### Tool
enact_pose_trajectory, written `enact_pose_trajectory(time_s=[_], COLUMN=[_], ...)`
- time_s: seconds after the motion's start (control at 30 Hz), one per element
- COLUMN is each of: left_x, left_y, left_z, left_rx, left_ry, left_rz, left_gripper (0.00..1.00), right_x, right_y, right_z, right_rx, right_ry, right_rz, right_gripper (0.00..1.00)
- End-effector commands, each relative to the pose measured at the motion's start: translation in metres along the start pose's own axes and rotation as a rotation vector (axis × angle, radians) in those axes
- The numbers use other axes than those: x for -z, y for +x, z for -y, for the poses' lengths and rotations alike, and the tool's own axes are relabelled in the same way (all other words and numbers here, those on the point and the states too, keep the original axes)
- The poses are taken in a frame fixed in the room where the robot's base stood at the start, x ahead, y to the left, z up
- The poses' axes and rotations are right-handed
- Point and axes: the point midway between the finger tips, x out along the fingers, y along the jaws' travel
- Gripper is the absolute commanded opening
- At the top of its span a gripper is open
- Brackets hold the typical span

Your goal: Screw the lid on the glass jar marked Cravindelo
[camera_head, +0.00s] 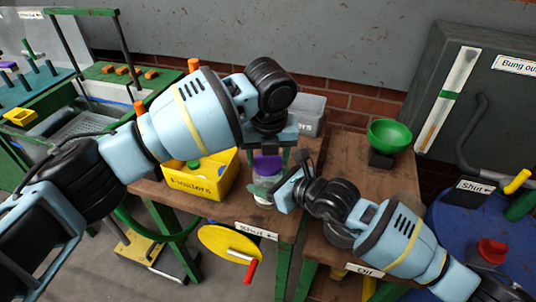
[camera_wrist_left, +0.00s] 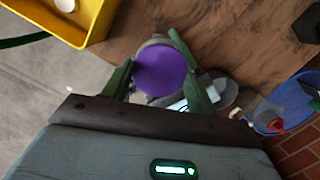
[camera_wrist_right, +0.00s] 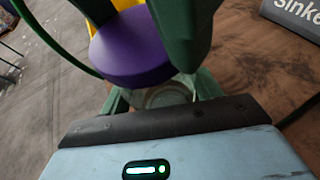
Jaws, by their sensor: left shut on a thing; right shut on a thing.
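The glass jar (camera_head: 264,191) stands upright near the front edge of the brown bench, and no name is readable on it. The purple lid (camera_head: 267,165) is directly over its mouth; I cannot tell whether it is seated on the thread. My left gripper (camera_wrist_left: 160,72) points down from above, its green fingers shut on the sides of the lid (camera_wrist_left: 160,70). My right gripper (camera_wrist_right: 165,92) comes in from the right, shut on the jar's body below the lid (camera_wrist_right: 130,48). The jar glass (camera_wrist_right: 168,96) is partly hidden by lid and fingers.
A yellow Floaters box (camera_head: 203,183) stands left of the jar, and a grey bin (camera_head: 310,113) is behind. A green bowl (camera_head: 390,135) sits on the right bench. A yellow wheel with a red handle (camera_head: 229,243) hangs below the front edge. A blue drum (camera_head: 480,225) is at right.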

Motion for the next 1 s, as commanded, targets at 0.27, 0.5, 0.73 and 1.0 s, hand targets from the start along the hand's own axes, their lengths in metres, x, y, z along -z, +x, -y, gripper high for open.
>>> enact_pose_trajectory(time_s=[0.27,0.5,0.73,1.0], left_x=[0.001,0.002,0.003,0.005], left_y=[0.005,0.009,0.014,0.018], left_z=[0.000,0.000,0.000,0.001], left_rx=[0.000,0.000,-0.001,-0.003], left_ry=[0.000,0.001,0.003,0.007], left_rz=[-0.001,-0.002,-0.004,-0.007], left_gripper=[0.34,0.34,0.34,0.34], right_x=[0.000,0.000,0.000,0.000], right_y=[0.000,0.000,0.000,0.000], right_z=[0.000,0.000,0.000,0.000], right_rx=[0.000,0.000,0.000,0.000], right_ry=[0.000,0.000,0.000,0.001], right_rz=[-0.001,-0.001,-0.001,-0.001], right_gripper=[0.22,0.22,0.22,0.22])
